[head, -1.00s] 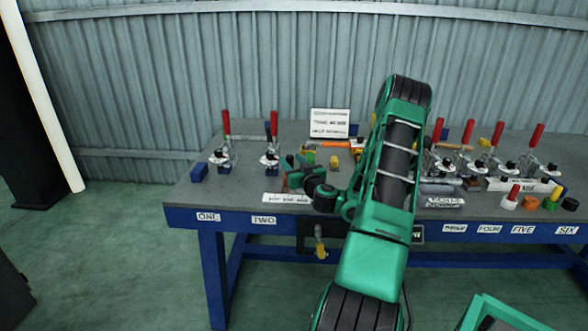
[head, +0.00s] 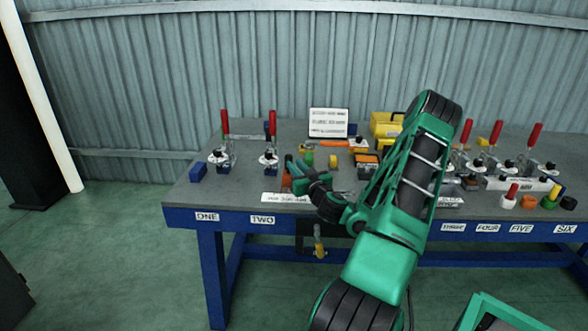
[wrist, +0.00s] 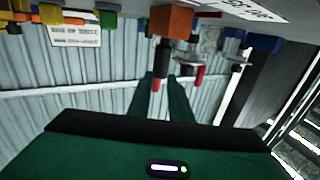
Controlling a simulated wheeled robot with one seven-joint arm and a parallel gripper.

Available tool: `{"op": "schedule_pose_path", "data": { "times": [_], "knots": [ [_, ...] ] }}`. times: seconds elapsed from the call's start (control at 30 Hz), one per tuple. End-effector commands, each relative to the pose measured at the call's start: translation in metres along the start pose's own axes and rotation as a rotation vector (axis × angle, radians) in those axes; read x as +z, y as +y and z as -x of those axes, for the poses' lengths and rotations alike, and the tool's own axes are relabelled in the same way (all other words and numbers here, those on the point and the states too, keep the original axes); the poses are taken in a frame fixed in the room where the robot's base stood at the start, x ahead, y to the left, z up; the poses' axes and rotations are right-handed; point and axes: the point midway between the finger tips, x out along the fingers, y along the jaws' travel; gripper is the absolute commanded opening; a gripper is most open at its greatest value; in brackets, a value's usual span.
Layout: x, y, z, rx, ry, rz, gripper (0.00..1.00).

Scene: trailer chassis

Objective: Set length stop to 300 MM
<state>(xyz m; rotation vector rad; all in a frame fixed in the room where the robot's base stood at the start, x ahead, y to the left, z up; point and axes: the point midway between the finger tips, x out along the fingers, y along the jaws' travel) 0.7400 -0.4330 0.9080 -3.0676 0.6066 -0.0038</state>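My gripper (head: 296,164) is over the left-middle of the bench, right of the second red-handled clamp (head: 269,158). In the wrist view, which shows the scene upside down, its two green fingers (wrist: 167,78) stand apart with a gap and nothing visibly held. An orange block (wrist: 171,21) with a dark part below it is in front of the fingertips. In the head view an orange-brown piece (head: 286,181) shows beside the gripper, partly hidden. I cannot tell which piece is the length stop, and no 300 MM mark is readable. A white label strip (head: 285,198) lies at the front edge.
The bench (head: 230,190) also carries the first clamp (head: 222,157), a blue block (head: 198,172), a white sign (head: 328,122), a yellow case (head: 386,124) and orange pieces (head: 366,160). More red-handled clamps stand at right. My arm hides part of the bench's middle right.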

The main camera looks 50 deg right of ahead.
Motion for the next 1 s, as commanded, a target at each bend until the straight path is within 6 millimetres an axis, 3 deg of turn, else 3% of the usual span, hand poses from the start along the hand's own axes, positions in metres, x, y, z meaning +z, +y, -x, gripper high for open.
{"op": "schedule_pose_path", "data": {
  "times": [0.07,0.17,0.8,1.0],
  "knots": [
    [0.0,0.004,0.003,-0.001,0.001,-0.042,0.0],
    [0.0,0.013,0.009,-0.011,0.003,-0.16,0.0],
    [0.01,0.068,0.085,-0.112,-0.09,-1.347,0.0],
    [0.012,0.073,0.098,-0.119,-0.121,-1.524,0.0]
  ]
}}
